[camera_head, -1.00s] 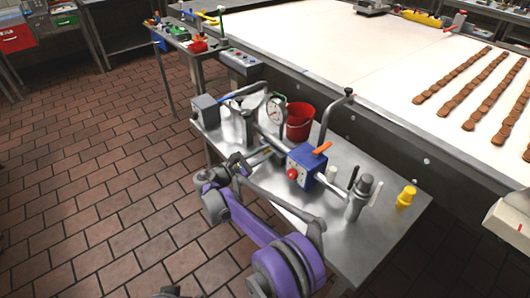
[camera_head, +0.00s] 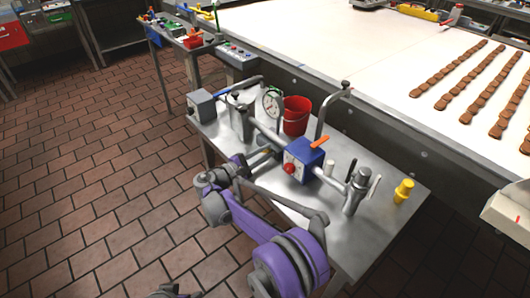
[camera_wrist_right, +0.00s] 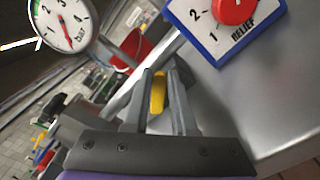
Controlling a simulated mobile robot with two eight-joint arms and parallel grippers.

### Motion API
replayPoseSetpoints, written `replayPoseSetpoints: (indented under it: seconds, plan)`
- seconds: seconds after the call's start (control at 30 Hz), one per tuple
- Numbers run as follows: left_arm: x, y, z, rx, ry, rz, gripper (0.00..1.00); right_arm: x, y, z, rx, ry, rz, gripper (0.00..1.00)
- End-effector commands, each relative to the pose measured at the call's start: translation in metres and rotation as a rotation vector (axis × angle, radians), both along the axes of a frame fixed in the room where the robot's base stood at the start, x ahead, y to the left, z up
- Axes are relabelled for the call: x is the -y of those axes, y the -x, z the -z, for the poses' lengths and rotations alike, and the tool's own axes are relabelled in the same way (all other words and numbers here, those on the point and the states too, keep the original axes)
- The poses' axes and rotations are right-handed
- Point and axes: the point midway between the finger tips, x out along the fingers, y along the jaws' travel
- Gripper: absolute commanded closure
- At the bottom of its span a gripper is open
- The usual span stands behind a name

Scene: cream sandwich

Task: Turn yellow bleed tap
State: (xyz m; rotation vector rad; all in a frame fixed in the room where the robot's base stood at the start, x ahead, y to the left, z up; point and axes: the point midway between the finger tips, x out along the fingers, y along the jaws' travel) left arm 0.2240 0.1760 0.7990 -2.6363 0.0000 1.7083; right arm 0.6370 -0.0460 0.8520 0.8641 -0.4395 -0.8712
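The yellow bleed tap (camera_wrist_right: 158,92) shows in the right wrist view as a small yellow piece between the two grey fingers of my right gripper (camera_wrist_right: 160,80). The fingers lie on either side of it; I cannot tell whether they press on it. In the head view my right gripper (camera_head: 272,152) is at the pipework, left of the blue box (camera_head: 304,160) with its red relief knob (camera_head: 289,168). The tap is hidden there.
A yellow fitting (camera_head: 403,191) stands at the right of the metal table (camera_head: 345,258). A grey box (camera_head: 201,106) is at its left end. Brick floor is clear at left.

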Motion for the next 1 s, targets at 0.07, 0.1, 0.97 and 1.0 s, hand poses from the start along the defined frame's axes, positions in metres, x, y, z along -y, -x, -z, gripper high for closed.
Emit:
replayPoseSetpoints:
  seconds: [0.07,0.1,0.97,1.0]
  plan:
    - [0.000,0.000,0.000,0.000,0.000,0.000,0.26,0.000,0.000,0.000,0.000,0.000,0.000,0.60]
    - [0.000,0.000,0.000,0.000,0.000,0.000,0.26,0.000,0.000,0.000,-0.001,0.001,0.000,0.53]
    - [0.000,0.000,-0.001,0.000,0.000,0.000,0.26,-0.072,0.052,0.000,-0.001,0.000,-0.002,0.47]
    - [0.000,0.000,-0.001,0.000,0.000,0.000,0.26,-0.076,0.055,0.000,-0.001,0.000,-0.002,0.47]
